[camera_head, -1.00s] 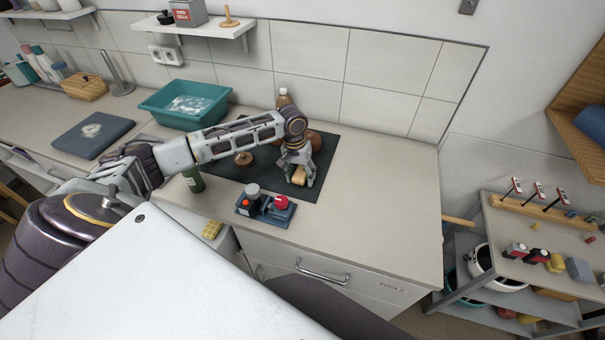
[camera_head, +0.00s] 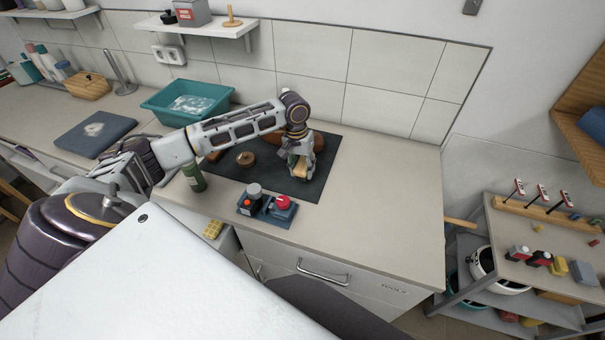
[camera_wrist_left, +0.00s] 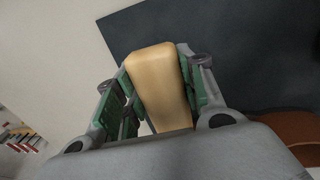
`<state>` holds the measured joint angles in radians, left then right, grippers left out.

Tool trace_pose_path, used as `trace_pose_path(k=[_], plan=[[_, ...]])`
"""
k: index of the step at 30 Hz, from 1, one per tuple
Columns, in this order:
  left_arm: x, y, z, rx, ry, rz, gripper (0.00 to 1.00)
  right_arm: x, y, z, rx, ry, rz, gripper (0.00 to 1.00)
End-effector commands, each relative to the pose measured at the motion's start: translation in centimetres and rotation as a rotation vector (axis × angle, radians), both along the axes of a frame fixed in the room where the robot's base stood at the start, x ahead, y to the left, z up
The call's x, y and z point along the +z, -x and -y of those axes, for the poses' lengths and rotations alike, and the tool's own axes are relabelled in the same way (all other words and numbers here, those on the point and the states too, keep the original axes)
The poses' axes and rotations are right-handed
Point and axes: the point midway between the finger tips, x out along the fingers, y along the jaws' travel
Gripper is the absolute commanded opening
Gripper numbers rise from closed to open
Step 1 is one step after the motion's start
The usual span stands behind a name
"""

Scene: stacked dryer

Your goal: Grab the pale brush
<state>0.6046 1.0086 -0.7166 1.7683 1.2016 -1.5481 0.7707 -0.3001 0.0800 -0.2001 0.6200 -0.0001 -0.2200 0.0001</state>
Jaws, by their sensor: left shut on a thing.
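The pale brush (camera_wrist_left: 158,85) shows in the left wrist view as a tan block between the green pads of my left gripper (camera_wrist_left: 160,90). The fingers are shut on it, one on each side. In the head view my left gripper (camera_head: 300,172) points down over the dark mat (camera_head: 310,190), with a small part of the pale brush (camera_head: 299,169) showing between its fingers. I cannot tell whether the brush touches the mat. My right gripper is not in view.
A blue tray (camera_head: 284,216) with a red knob stands in front of the mat. A green bottle (camera_head: 194,178) and a round wooden-topped thing (camera_head: 245,159) are to the left. A teal basin (camera_head: 160,104) stands further left. The counter right of the mat is clear.

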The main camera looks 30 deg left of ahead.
Motion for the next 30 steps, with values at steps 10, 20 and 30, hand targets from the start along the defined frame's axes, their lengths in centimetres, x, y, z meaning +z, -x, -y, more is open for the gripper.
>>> trace_pose_path(k=[10, 20, 30], plan=[[4.9, 0.0, 0.1, 0.000, 0.002, 0.001, 0.14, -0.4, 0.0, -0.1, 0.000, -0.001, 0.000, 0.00], [6.2, 0.0, 0.0, 0.000, 0.001, 0.000, 0.14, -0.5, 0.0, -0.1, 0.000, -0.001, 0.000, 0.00], [6.1, 0.0, 0.0, 0.000, 0.001, 0.000, 0.14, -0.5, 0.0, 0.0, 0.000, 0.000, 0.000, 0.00]])
